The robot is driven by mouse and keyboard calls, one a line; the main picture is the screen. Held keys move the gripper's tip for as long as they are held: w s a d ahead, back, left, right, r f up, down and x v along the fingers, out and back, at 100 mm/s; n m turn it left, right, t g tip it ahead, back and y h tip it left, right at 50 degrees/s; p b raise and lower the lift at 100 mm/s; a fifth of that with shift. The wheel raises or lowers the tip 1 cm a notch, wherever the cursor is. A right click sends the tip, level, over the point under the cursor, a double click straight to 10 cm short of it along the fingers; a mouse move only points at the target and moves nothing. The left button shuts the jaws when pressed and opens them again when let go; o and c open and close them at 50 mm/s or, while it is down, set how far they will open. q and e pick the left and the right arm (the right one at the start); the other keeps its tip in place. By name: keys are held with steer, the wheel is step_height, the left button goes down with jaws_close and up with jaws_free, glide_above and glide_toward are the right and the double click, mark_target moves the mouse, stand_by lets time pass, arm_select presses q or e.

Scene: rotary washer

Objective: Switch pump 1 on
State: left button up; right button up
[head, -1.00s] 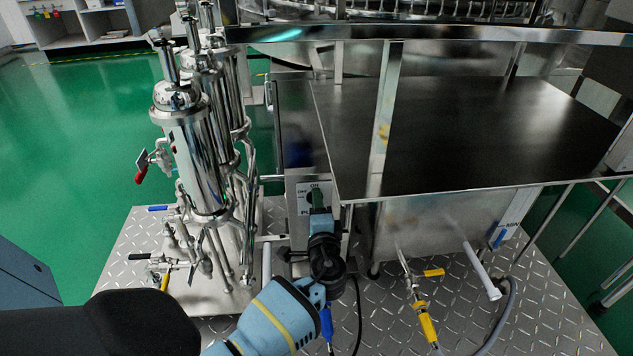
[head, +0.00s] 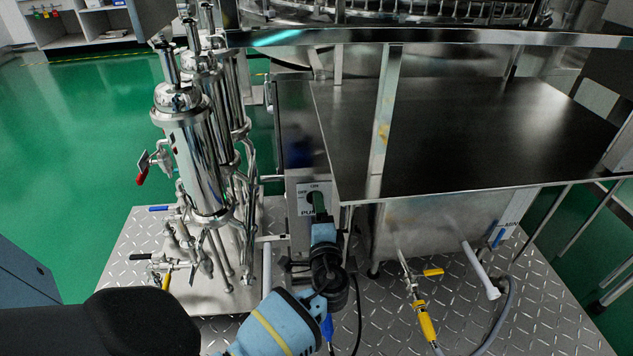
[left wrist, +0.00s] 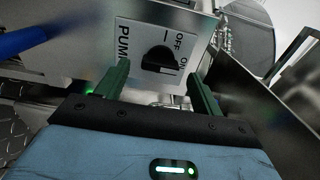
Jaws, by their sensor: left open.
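The pump switch panel (head: 303,198) is on the front of the machine in the head view, with ON and OFF lettering. The left wrist view shows its black rotary knob (left wrist: 158,59) on a white plate marked PUMP, OFF and ON. The knob's raised grip seems to point toward the ON side. My left gripper (left wrist: 158,70) has its green fingers open, apart on either side of the knob in the picture, with nothing between them. In the head view the gripper (head: 319,208) is just below and in front of the panel, partly covering it. My right gripper is out of view.
Steel filter cylinders (head: 195,150) with valves and pipes stand left of the panel. A dark steel tabletop (head: 460,135) juts out to the right. A yellow-handled hose fitting (head: 425,320) and a white pipe (head: 482,270) lie near the diamond-plate base (head: 540,310).

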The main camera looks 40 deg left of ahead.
arm_select(q)
steer(key=shift+p+v, duration=0.4)
steer(key=shift+v, duration=2.25)
